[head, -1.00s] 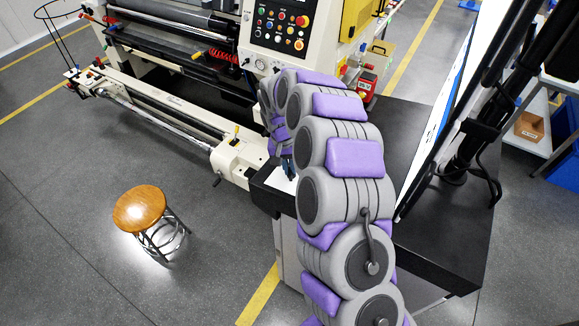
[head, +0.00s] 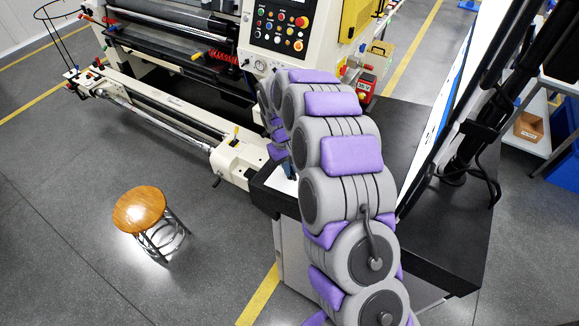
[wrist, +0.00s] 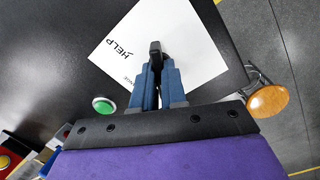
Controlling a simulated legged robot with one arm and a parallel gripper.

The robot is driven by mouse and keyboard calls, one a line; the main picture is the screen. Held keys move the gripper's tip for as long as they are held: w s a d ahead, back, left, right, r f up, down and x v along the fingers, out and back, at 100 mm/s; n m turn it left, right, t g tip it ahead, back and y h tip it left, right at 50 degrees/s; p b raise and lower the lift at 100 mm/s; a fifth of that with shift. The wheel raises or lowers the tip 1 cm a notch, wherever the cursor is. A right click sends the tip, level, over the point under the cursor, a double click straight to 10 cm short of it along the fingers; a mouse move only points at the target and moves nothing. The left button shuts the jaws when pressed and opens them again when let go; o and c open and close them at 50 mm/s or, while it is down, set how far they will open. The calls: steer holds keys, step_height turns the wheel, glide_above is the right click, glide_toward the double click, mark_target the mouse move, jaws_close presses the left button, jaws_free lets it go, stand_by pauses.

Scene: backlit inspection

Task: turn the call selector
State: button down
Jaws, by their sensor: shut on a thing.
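The call selector (wrist: 155,48) is a small black knob on a white label plate (wrist: 198,43) in the wrist view. The plate reads HELP, with a second word partly hidden by my fingers. My gripper (wrist: 155,75) has its two blue fingers shut on the knob. In the head view my gripper (head: 290,170) is small and mostly hidden behind my arm at the black table's left corner. The knob itself cannot be made out there.
A green button (wrist: 104,105) sits on the black table (head: 410,235) beside the plate. A wooden stool (head: 139,209) stands on the open floor at left. A large machine (head: 225,120) stands behind, and a tall panel (head: 480,70) rises at right.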

steer(key=shift+w, duration=0.1)
steer(key=c, duration=1.2)
jaws_free()
steer(key=shift+a, duration=0.15)
steer(key=shift+r, duration=0.15)
steer(key=r, duration=0.5)
steer(key=w+a+r, duration=0.1)
steer(key=r, duration=0.5)
steer(key=a+r+b, duration=0.1)
steer(key=r, duration=0.4)
steer(key=shift+w+a+r, duration=0.25)
steer(key=shift+r, duration=0.15)
